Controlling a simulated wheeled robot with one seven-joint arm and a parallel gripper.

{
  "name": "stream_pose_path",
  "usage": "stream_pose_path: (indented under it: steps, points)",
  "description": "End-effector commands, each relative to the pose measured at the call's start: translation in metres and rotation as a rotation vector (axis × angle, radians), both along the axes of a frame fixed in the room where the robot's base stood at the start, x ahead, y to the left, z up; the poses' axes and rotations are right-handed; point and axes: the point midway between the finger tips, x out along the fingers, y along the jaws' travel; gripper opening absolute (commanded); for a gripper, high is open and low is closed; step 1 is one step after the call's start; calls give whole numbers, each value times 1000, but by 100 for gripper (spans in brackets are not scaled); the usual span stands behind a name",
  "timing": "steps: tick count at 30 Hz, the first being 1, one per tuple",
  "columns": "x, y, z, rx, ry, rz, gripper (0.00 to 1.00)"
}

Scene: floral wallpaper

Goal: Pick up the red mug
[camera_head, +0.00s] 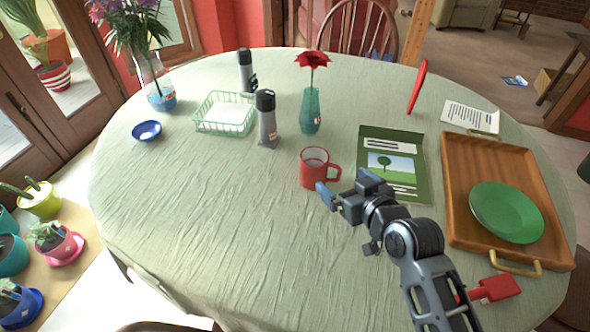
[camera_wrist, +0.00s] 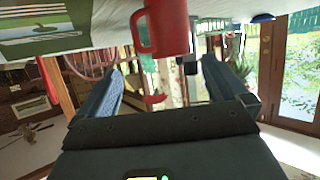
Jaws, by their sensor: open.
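The red mug (camera_head: 313,169) stands upright near the middle of the table, with its handle toward the right and its pale inside showing from above. My gripper (camera_head: 346,190) is open just to the right and front of the mug, with its fingers apart and nothing seen between them. In the wrist view the mug (camera_wrist: 168,28) appears upside down at the top, beyond the fingertips, and its handle points left. The two blue fingers of my gripper (camera_wrist: 158,80) spread wide on either side of it there. I cannot tell whether a finger touches the mug.
A green booklet (camera_head: 404,178) lies just right of the mug. A wooden tray (camera_head: 462,218) with a green plate (camera_head: 506,212) is farther right. A vase with a red flower (camera_head: 311,110) and a grey bottle (camera_head: 267,121) stand behind. The tablecloth left of the mug is clear.

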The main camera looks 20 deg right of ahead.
Motion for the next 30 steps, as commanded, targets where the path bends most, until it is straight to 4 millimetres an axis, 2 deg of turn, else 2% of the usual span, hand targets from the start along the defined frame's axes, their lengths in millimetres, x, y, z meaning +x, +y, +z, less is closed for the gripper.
stream_pose_path:
  steps: [1, 7, 17, 24, 30]
  points:
    - [11, 1, 7, 2, -3, 7, 100]
    - [30, 4, 11, 7, 4, 18, 100]
    - [58, 8, -1, 6, 4, 19, 100]
    - [86, 12, -14, 7, 3, 18, 100]
    - [96, 13, -19, 7, 2, 17, 100]
